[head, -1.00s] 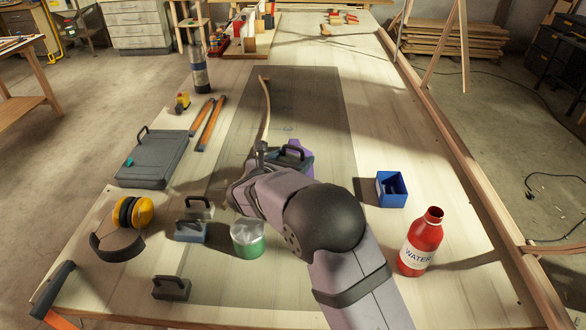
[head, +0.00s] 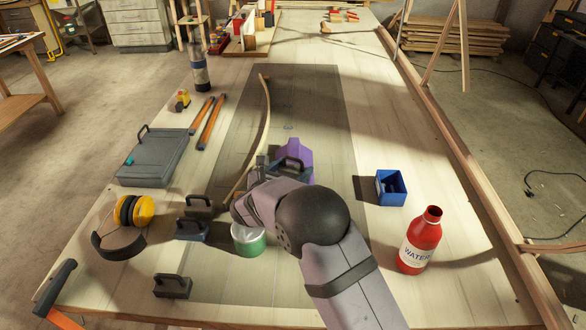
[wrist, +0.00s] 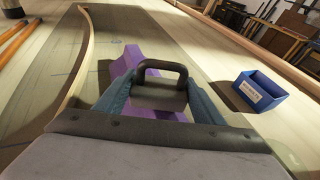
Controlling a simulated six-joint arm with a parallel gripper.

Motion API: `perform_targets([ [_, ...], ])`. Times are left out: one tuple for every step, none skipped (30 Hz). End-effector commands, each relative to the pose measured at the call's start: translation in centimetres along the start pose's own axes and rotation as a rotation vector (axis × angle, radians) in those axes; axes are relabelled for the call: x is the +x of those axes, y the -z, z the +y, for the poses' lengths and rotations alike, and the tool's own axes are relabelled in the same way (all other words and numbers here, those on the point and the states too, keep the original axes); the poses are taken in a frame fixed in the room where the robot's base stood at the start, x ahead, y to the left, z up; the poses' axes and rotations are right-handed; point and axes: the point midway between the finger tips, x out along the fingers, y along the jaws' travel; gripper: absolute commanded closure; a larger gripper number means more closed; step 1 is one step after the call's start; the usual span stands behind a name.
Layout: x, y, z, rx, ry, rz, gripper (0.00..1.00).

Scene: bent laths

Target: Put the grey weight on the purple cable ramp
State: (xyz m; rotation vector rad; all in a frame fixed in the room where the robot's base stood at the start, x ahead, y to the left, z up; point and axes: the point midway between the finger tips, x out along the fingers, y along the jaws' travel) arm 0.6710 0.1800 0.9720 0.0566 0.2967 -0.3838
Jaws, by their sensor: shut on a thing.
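My gripper (wrist: 161,104) is shut on a dark grey weight (wrist: 160,98) with a black arched handle, held between its two teal fingers. In the head view the held weight (head: 291,164) shows just beyond my wrist. The purple cable ramp (head: 299,149) lies behind and partly under it; in the wrist view the ramp (wrist: 124,68) shows left of the weight and beneath it. The weight overlaps the ramp in both views. I cannot tell whether it touches the ramp. Its underside and the ramp's near part are hidden.
A bent lath (head: 265,118) curves along the ramp's left. A blue box (head: 391,188) and a red water bottle (head: 420,240) stand right. Other handled weights (head: 172,286), a green-banded tin (head: 248,240), earmuffs (head: 134,211) and a grey case (head: 153,158) are left. Beyond the ramp is clear.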

Motion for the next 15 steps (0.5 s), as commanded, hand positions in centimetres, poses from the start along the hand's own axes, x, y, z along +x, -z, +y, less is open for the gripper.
perform_targets([
  [0.02,-0.18,0.06,0.003,-0.001,-0.006,0.87],
  [0.05,-0.09,0.06,0.003,-0.001,-0.006,0.87],
  [0.08,0.00,0.06,0.003,0.000,-0.006,0.87],
  [0.07,0.24,0.00,0.000,0.000,0.000,0.31],
  [0.06,0.21,0.00,0.000,0.000,0.000,0.23],
  [0.06,0.21,-0.01,0.000,0.000,0.000,0.19],
  [0.06,0.21,-0.01,0.000,0.000,0.000,0.19],
  [0.06,0.21,-0.01,0.000,0.000,0.000,0.19],
  [0.06,0.21,-0.01,0.000,0.000,0.000,0.19],
  [0.06,0.21,-0.01,0.000,0.000,0.000,0.19],
  [0.06,0.21,-0.01,0.000,0.000,0.000,0.19],
  [0.06,0.21,-0.01,0.000,0.000,0.000,0.19],
  [0.06,0.21,-0.01,0.000,0.000,0.000,0.19],
  [0.05,0.19,-0.01,0.000,0.000,0.000,0.19],
  [0.04,0.14,-0.01,0.000,0.000,0.000,0.19],
])
